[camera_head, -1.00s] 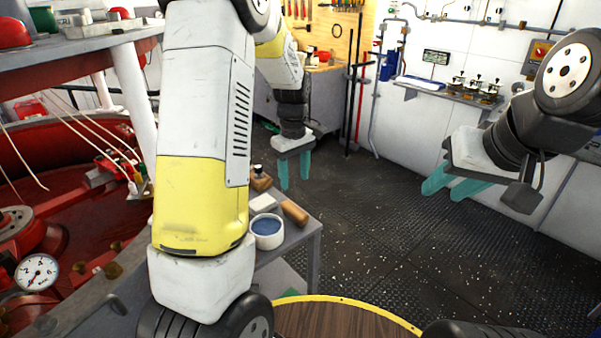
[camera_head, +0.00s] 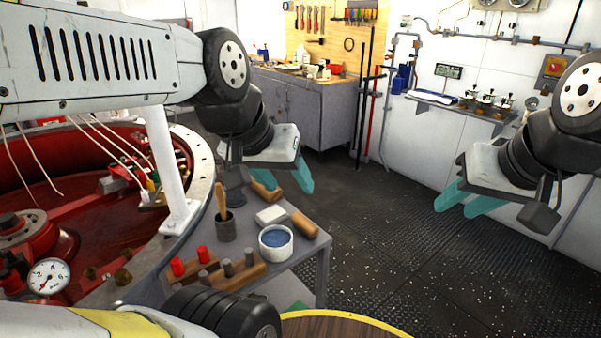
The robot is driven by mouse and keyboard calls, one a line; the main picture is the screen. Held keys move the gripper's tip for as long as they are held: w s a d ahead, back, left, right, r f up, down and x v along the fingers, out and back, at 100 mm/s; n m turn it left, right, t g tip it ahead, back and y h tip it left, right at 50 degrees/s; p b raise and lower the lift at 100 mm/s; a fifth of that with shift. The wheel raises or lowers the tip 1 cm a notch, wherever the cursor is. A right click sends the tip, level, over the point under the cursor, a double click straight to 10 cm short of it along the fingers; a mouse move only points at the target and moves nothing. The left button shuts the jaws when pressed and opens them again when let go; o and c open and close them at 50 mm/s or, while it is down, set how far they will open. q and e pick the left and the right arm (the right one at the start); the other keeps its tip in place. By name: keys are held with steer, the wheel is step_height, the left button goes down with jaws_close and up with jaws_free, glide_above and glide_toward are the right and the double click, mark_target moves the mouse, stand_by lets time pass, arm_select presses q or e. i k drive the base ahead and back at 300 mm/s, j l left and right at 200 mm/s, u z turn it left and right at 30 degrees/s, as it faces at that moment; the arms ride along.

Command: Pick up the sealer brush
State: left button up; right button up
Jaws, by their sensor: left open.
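A wooden handle (camera_head: 221,199) stands upright in a dark cup (camera_head: 226,228) on the grey side table; it looks like the sealer brush, but its bristle end is hidden in the cup. My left gripper (camera_head: 290,182) is open and empty, above and to the right of the cup, over the table's far end. My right gripper (camera_head: 463,205) is open and empty over the floor at the right, away from the table.
On the grey table (camera_head: 308,254) are a white pot (camera_head: 276,252) of blue liquid, a pale block (camera_head: 271,214), wooden pieces (camera_head: 304,225) and a peg rack (camera_head: 240,277). A white post (camera_head: 170,165) and red well stand left. The floor right is clear.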

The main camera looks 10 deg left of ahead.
mark_target(219, 192)
steer(key=j+u, duration=0.1)
steer(key=u, duration=2.9)
steer(key=z, duration=1.75)
steer(key=i+l, duration=0.1)
steer(key=l, duration=0.7)
